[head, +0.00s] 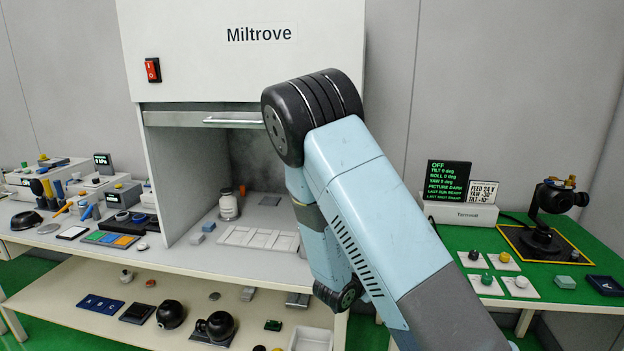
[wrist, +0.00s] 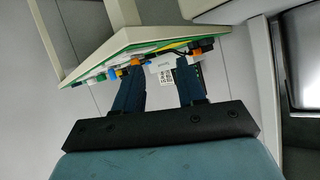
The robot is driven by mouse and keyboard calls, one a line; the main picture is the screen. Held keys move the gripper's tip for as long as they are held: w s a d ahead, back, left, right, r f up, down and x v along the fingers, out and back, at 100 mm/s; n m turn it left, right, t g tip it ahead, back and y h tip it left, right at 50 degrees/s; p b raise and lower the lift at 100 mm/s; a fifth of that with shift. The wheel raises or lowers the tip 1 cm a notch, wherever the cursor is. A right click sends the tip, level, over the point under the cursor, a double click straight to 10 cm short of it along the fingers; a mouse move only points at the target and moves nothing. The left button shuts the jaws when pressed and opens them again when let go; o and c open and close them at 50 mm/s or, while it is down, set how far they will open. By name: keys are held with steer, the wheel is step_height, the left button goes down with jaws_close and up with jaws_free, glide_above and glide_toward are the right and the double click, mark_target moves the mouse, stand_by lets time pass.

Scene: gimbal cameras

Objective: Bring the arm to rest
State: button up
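My arm (head: 385,205) rises from the bottom right of the head view, bends at a dark elbow joint and folds back down behind itself. My gripper is hidden in the head view. In the wrist view my gripper (wrist: 160,88) has its two dark fingers apart. I see no object held between them.
A white hood cabinet (head: 240,50) stands behind my arm, its front partly raised. A white bench (head: 30,232) with devices is on the left, above a lower shelf (head: 70,285). A green table (head: 600,250) at right carries a black gimbal camera (head: 543,215), a display (head: 447,180) and button plates.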

steer(key=s+a+r+n+g+y, duration=0.1)
steer(key=s+a+r+n+y, duration=0.15)
steer(key=r+y, duration=0.6)
steer(key=s+a+r+n+y, duration=0.2)
steer(key=s+r+n+y, duration=0.15)
steer(key=r, duration=1.05)
steer(key=s+d+r+n+g+h, duration=0.1)
steer(key=s+d+r, duration=0.2)
steer(key=s, duration=0.5)
steer(key=s+d+r+n+h, duration=0.1)
steer(key=s+d+r+n, duration=0.1)
steer(key=s, duration=0.6)
steer(key=s+d+r+n+g+h, duration=0.1)
steer(key=s+d+r, duration=0.3)
steer(key=s+r, duration=0.2)
steer(key=shift+s+d+r+n+g, duration=0.2)
steer(key=shift+s+r+n+g, duration=0.1)
steer(key=shift+s, duration=0.8)
